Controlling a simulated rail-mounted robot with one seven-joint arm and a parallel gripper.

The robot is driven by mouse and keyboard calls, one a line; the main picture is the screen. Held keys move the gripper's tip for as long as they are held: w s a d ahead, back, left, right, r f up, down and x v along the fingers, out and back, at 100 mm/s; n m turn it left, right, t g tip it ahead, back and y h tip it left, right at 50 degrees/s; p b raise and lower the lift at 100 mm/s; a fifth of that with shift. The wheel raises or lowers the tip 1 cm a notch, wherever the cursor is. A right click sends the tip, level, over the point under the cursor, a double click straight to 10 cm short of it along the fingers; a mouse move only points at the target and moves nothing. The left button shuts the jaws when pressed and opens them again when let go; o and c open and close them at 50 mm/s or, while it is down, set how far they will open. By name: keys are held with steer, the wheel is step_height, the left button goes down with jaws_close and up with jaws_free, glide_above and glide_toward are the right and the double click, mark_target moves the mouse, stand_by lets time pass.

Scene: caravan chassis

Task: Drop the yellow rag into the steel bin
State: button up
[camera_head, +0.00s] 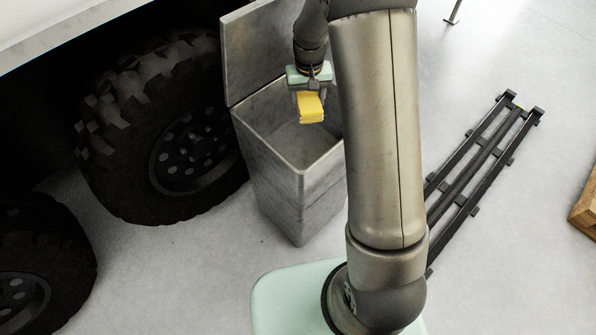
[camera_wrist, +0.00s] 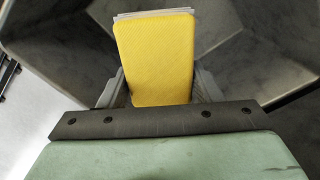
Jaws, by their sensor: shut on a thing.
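The yellow rag (camera_head: 311,107) is a small folded block hanging below my gripper (camera_head: 310,92) in the head view. My gripper is shut on it. In the wrist view the yellow rag (camera_wrist: 155,58) sits between the two fingers of my gripper (camera_wrist: 158,85), with pale layered edges at its far end. The steel bin (camera_head: 270,180) is a tall grey box with its lid (camera_head: 265,45) standing open at the back. The rag appears over the bin's open mouth. In the wrist view grey bin walls (camera_wrist: 60,40) surround the rag. My arm covers the bin's right side.
Large black tyres (camera_head: 160,130) of the chassis stand to the left of the bin. A dark rail frame (camera_head: 480,165) lies on the floor to the right. A wooden item (camera_head: 584,210) is at the right edge. The pale floor between them is clear.

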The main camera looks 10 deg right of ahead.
steer(key=o, duration=1)
step_height(320, 180, up, 12)
steer(key=shift+r+p, duration=0.1)
steer(key=shift+p, duration=0.85)
steer(key=s+r+p, duration=0.7)
steer(key=s+r, duration=0.4)
steer(key=s, duration=0.1)
steer(key=shift+n, duration=0.4)
steer(key=s+r+p, duration=0.1)
steer(key=s+p, duration=0.1)
steer(key=s, duration=0.4)
steer(key=s+r+p, duration=0.2)
steer(key=s, duration=0.4)
steer(key=s+a+r+p, duration=0.1)
steer(key=s+p, duration=0.1)
steer(key=s, duration=0.4)
steer(key=shift+s+a+r+p, duration=0.1)
steer(key=shift+r+p, duration=0.2)
steer(key=shift+p, duration=0.1)
